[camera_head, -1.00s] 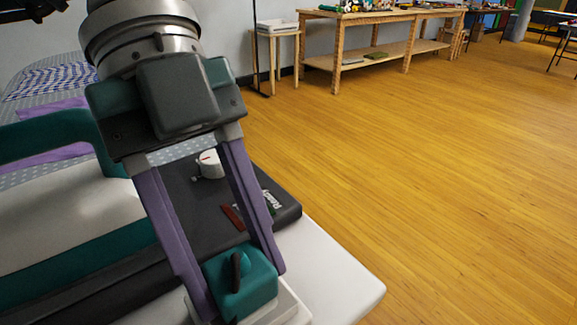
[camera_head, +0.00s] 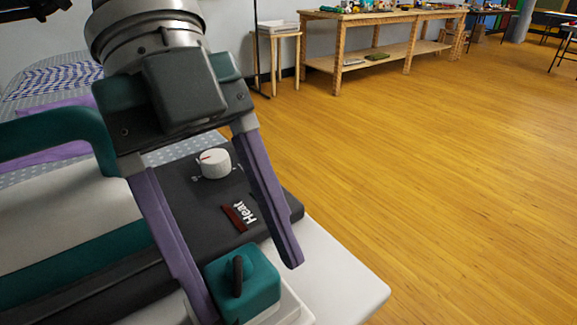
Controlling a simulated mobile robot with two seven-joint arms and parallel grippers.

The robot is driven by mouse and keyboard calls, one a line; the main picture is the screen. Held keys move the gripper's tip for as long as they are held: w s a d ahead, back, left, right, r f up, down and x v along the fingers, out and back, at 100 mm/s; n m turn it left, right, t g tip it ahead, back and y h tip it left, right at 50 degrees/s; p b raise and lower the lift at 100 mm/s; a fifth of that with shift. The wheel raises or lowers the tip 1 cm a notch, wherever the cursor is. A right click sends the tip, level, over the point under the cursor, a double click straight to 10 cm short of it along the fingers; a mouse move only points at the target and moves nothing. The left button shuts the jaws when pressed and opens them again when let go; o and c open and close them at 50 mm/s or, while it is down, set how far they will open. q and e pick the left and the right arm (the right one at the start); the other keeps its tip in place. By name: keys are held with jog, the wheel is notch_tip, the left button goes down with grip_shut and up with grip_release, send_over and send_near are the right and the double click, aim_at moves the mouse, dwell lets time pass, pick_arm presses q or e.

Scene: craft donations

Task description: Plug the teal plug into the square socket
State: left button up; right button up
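The teal plug (camera_head: 247,284), a block with a dark loop on one face, sits on a white block (camera_head: 291,310) near the table corner. The white block is mostly hidden beneath it, so I cannot see the square socket opening or how deep the plug sits. My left gripper (camera_head: 250,291) has its two purple fingers spread either side of the plug. The right-hand finger stands clear of the plug with a gap; the left-hand finger overlaps its left edge, and I cannot tell whether they touch. My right gripper is not in view.
A dark and teal heat press (camera_head: 190,205) with a white dial (camera_head: 214,163), a red switch (camera_head: 234,218) and a "Heat" label lies just behind the fingers. The white table (camera_head: 340,280) is bare at its right corner. Wooden benches (camera_head: 390,25) stand far back; open floor lies right.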

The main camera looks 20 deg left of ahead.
pick_arm(q)
jog(key=shift+o, duration=0.7)
jog(key=shift+w+a+f, duration=0.1)
jog(key=shift+a+f, duration=0.25)
jog(key=shift+f, duration=0.15)
jog(key=v, duration=1)
jog(key=shift+s+d+r+p, duration=0.15)
jog(key=shift+s+r+p, duration=0.1)
jog(key=shift+r+p, duration=0.15)
